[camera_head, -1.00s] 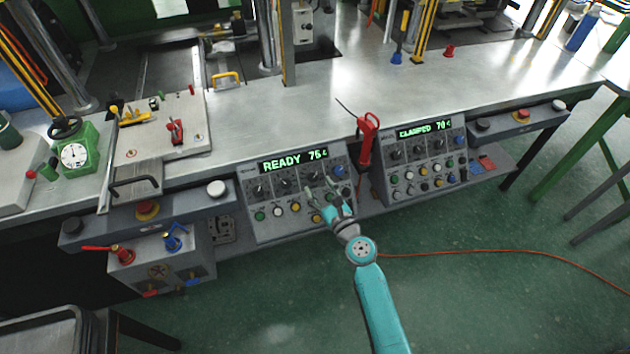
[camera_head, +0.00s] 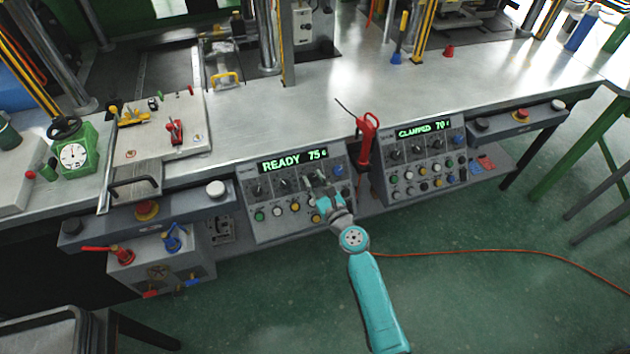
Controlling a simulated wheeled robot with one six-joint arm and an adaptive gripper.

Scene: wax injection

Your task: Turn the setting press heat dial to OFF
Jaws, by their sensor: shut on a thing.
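The left control panel (camera_head: 248,215) has a lit display (camera_head: 294,161) reading "READY 75". Below it are a row of black dials, including the leftmost dial (camera_head: 258,190) and a second dial (camera_head: 284,185), and a blue knob (camera_head: 337,170) at the right end. My gripper (camera_head: 316,181) is at this panel, shut on a dial right of the second one. The fingers largely cover that dial, so its pointer setting cannot be read. Dial lettering is too small to read.
A right panel (camera_head: 384,172) displays "CLAMPED 70". A red-handled tool (camera_head: 365,142) stands between the panels. Coloured buttons (camera_head: 277,211) lie below the dials, close to my gripper. An orange cable (camera_head: 480,252) crosses the open green floor.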

